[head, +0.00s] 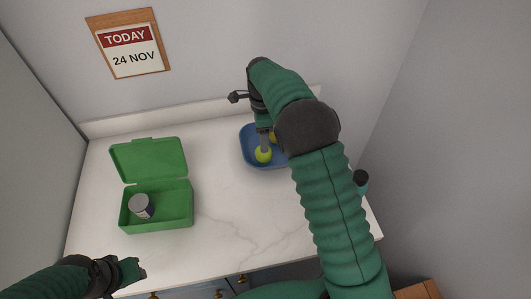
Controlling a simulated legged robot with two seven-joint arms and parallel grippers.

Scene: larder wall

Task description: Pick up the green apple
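The green apple (263,155) sits in the front part of the blue tray (250,158), on the counter at centre right. A gripper finger of my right gripper (264,143) reaches down over the apple from above and overlaps it in the picture. My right arm hides the rest of that gripper, so I cannot tell whether it grips the apple. My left gripper (136,271) is low at the front left, over the counter's front edge and far from the apple. Its fingertips are too small to tell whether they are apart.
A yellow fruit (273,137) lies behind the apple in the tray, partly hidden. An open green box (160,217) with a can (141,206) inside stands at left. A dark-topped container (361,182) stands right of my arm. The middle counter (225,210) is clear.

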